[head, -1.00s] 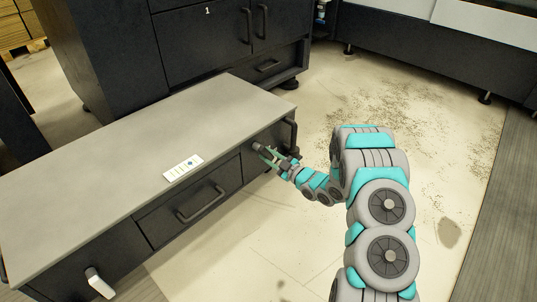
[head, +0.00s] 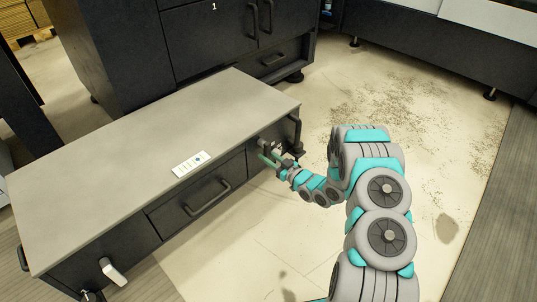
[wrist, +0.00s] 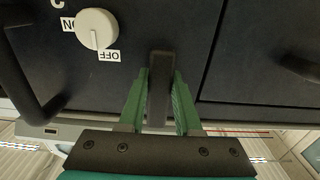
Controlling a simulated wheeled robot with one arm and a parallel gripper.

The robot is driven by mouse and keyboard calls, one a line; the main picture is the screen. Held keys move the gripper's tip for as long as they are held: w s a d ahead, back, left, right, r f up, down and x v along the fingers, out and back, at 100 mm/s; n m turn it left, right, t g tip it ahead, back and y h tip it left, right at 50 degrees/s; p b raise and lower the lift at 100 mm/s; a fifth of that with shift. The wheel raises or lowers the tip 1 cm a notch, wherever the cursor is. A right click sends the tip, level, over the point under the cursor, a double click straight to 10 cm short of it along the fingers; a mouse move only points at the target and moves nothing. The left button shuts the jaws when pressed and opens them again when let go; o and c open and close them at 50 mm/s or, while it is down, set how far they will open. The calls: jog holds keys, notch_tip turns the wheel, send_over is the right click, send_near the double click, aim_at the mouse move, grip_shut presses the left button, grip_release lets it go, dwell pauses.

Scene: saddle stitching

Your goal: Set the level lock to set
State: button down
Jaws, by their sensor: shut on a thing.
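My gripper (head: 272,157) is at the right end of the low cabinet's front. In the wrist view, its two green fingers (wrist: 160,100) are shut on a dark upright lever (wrist: 160,70), one finger on each side. No label saying "set" is readable, so I cannot tell the lever's setting or confirm that it is the level lock. In the head view, the gripper and wrist largely hide the lever.
A white round knob (wrist: 96,29) with ON and OFF labels is left of the lever. A dark curved handle (wrist: 22,85) is farther left. The low cabinet (head: 110,150) carries a small label card (head: 191,164). A white lever (head: 112,271) is at its left end. Open floor lies right.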

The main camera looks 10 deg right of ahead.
dwell(0.4)
jog(key=c, duration=0.6)
grip_release()
jog(key=v, duration=0.8)
jog(key=shift+a, duration=0.1)
